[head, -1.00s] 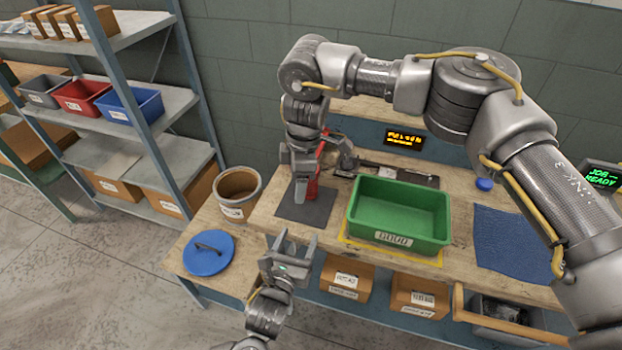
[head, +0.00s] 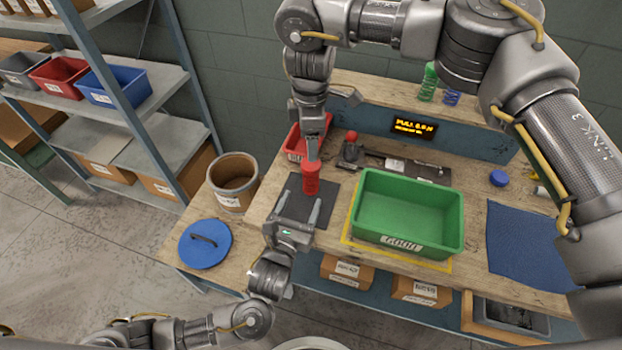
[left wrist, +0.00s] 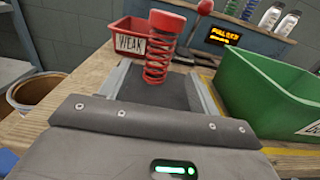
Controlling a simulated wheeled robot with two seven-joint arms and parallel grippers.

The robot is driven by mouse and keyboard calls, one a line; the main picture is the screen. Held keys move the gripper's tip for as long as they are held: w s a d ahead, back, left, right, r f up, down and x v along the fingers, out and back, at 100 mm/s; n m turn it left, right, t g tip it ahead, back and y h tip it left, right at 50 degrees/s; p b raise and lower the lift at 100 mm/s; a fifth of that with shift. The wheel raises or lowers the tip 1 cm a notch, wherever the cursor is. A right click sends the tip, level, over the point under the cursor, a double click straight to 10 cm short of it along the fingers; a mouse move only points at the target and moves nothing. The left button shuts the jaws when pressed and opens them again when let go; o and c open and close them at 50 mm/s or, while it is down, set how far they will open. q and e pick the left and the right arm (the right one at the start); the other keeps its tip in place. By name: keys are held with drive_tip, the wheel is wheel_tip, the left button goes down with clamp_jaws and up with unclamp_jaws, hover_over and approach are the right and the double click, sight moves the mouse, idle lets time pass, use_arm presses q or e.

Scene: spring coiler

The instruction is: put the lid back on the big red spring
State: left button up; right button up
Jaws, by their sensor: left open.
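The big red spring (head: 311,181) stands upright on a dark mat (head: 328,205). In the left wrist view, its coils (left wrist: 158,62) carry a wide, flat red top piece (left wrist: 167,20). My left gripper (head: 298,206) is open, pointing at the spring from the front. In the left wrist view, the spring stands ahead, between the lines of the two fingers, and nothing is clamped. My right gripper (head: 318,125) hangs above the spring; whether its fingers are apart is unclear. A blue lid with a dark handle (head: 205,243) lies on the low table at the left.
An open brown bucket (head: 232,182) stands beside the blue lid. A green bin (head: 408,212) sits right of the mat. A red bin (left wrist: 130,40), labelled WEAK, stands behind it. A red-knobbed lever (head: 351,143) and a small blue cap (head: 498,178) are farther right.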

sight(309, 183)
use_arm(q)
drive_tip(key=x, duration=0.9)
drive_tip(key=shift+w+f, duration=0.1)
drive_tip(key=shift+w, duration=0.25)
use_arm(e)
drive_tip(key=shift+w, duration=0.1)
use_arm(q)
drive_tip(key=shift+w+d, duration=0.2)
drive_tip(key=shift+w, duration=0.15)
drive_tip(key=shift+c, duration=0.2)
